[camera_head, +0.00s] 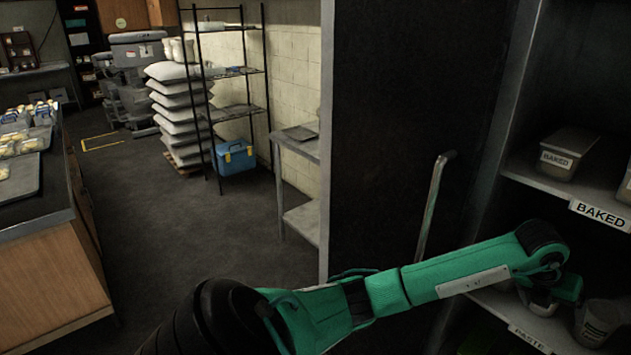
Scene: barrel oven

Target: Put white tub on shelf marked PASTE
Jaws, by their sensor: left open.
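The shelf marked PASTE (483,301) is at the lower right, with its label (530,341) on the front edge. My left arm reaches across from the bottom to this shelf. My left gripper (545,300) points down over it and is open, partly hidden by its own wrist. A small pale rounded thing (540,309) shows right under the wrist; I cannot tell surely whether it is the white tub or whether the fingers touch it. My right gripper is out of view.
Above is the shelf marked BAKED (546,186) with a lidded BAKED container (566,158), close over my wrist. A dark door (400,120) with a long handle (431,205) stands left of the shelves. A counter with trays (35,215) is far left; floor between is clear.

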